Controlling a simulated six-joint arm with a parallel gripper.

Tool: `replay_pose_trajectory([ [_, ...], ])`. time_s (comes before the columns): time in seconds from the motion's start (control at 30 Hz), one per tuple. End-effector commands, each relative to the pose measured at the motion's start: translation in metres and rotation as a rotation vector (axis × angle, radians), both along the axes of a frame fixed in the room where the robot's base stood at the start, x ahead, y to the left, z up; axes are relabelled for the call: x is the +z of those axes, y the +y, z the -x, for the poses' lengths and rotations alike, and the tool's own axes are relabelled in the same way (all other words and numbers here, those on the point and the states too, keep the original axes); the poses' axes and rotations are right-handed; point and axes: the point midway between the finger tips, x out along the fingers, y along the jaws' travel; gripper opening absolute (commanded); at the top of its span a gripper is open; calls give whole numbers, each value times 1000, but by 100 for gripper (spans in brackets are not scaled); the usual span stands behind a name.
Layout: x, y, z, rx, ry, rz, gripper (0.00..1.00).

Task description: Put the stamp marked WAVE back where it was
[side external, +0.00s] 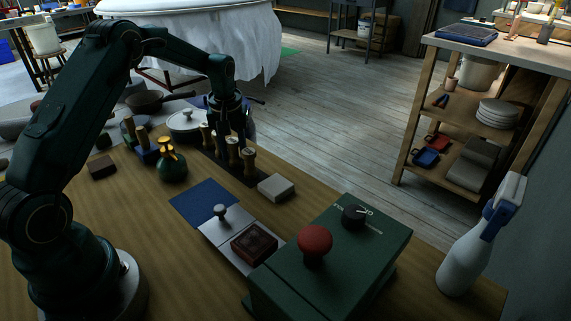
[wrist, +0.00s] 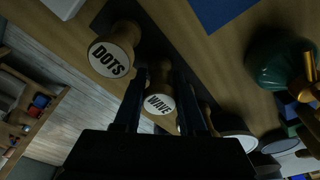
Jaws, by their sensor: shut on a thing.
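The stamp marked WAVE (wrist: 158,104) has a wooden handle with a round white label. It sits between the two fingers of my gripper (wrist: 157,88) in the wrist view, and the gripper is shut on it. In the side view my gripper (side external: 230,128) points down over the row of stamps on a dark rack (side external: 257,182). The rack also shows in the wrist view (wrist: 180,45). The stamp marked DOTS (wrist: 110,60) stands beside WAVE. I cannot tell whether the base of WAVE touches the rack.
A light block (side external: 276,187) lies near the rack's front end. A blue mat (side external: 204,202), a red-brown stamp pad (side external: 254,244) and a green machine (side external: 330,265) are nearer. A spray bottle (side external: 465,262) stands right.

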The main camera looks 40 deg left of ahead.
Motion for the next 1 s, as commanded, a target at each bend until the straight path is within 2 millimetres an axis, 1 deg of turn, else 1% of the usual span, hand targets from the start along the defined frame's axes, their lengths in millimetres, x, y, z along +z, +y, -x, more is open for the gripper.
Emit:
replay_pose_trajectory([
  [0.07, -2, 0, 0, 0, 1, 1, 0],
  [0.1, -3, 0, 0, 0, 1, 1, 44],
  [0.17, -3, 0, 0, 0, 1, 1, 67],
  [0.2, -3, 0, 0, 0, 1, 1, 70],
  [0.47, -2, 0, 0, 0, 0, 0, 70],
  [0.57, 2, 0, 0, 0, -2, -1, 70],
  [0.67, 13, -1, 0, 0, -4, -1, 70],
  [0.77, 32, -3, 2, 0, -6, -3, 70],
  [1.0, 83, -9, 7, 0, -7, -3, 70],
])
